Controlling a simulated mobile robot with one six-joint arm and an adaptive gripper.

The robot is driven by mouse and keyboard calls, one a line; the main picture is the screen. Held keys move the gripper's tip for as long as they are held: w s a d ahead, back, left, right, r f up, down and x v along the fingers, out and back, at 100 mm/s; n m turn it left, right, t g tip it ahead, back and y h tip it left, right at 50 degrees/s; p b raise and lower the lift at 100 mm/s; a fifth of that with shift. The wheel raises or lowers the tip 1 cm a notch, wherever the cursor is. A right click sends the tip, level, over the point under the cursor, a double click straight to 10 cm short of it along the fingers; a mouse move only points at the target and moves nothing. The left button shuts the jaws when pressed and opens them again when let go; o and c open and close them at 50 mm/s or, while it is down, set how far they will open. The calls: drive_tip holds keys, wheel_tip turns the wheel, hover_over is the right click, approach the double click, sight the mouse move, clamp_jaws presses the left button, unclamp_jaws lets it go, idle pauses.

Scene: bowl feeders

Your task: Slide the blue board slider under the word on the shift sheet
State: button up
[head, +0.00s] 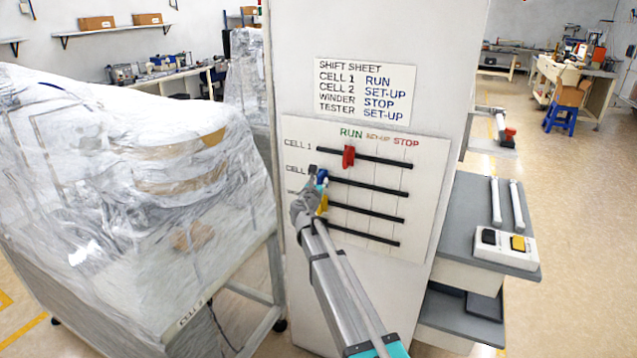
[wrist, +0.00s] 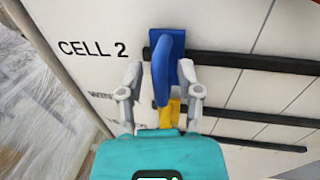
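The blue slider (head: 322,178) sits at the left end of the CELL 2 slot (head: 370,187), left of the RUN column. In the wrist view its upright blue handle (wrist: 161,72) stands between the two fingers of my gripper (wrist: 160,75). The fingers are apart, with a gap visible on the handle's left; contact on the right is unclear. My gripper (head: 314,180) also covers part of the lower row labels in the head view. The shift sheet (head: 335,105) above the board (head: 430,165) reads SET-UP for CELL 2. The board's columns read RUN, SET-UP, STOP.
A red slider (head: 349,157) sits under RUN in the CELL 1 slot. A yellow slider (head: 323,204) is at the left of the slot below blue. A plastic-wrapped machine (head: 130,170) stands close left. A grey bench (head: 465,220) with a button box (head: 505,252) is at right.

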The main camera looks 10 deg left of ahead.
clamp_jaws()
drive_tip(key=shift+s+d, duration=0.1)
